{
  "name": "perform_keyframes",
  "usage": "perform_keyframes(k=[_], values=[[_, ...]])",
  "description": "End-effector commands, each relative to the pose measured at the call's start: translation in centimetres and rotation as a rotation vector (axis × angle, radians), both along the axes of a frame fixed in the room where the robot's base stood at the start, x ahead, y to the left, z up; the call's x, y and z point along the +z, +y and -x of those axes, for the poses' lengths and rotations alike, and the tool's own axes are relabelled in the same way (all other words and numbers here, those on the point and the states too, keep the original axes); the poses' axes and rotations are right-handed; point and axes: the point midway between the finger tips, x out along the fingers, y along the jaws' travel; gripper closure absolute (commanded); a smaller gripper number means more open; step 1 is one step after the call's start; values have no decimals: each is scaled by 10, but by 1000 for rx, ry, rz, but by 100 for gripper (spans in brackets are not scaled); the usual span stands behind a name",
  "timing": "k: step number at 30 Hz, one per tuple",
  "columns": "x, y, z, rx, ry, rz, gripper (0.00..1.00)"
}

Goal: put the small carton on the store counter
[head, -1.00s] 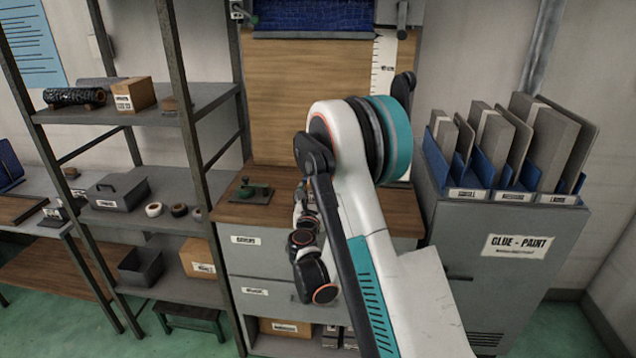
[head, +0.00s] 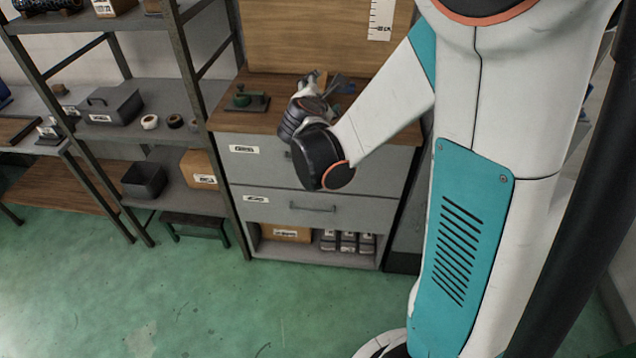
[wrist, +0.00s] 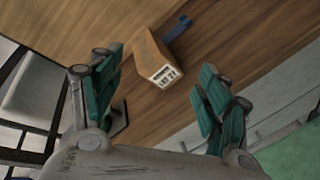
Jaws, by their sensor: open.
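A small brown carton (wrist: 158,58) with a white lot label lies on a wooden surface in the wrist view. My gripper (wrist: 163,85) is open, with its teal fingers apart on either side of the carton's near end in the picture. I cannot tell the height gap between fingers and carton. In the head view my gripper (head: 322,82) is small and partly hidden behind my wrist, over the wooden top of a grey drawer cabinet (head: 255,117). I cannot tell for sure which surface is the store counter.
A blue item (wrist: 179,28) lies beside the carton. A metal shelf rack (head: 190,90) with boxes and rolls stands to the left. Green floor (head: 200,300) in front is clear.

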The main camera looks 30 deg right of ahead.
Motion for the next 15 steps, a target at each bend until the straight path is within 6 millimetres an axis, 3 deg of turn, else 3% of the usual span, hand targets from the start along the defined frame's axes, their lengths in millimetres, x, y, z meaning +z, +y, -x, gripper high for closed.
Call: perform_keyframes(k=[6,15], values=[[19,20,54,-129,-95,-396,30],[25,61,139,-355,-187,-928,30]])
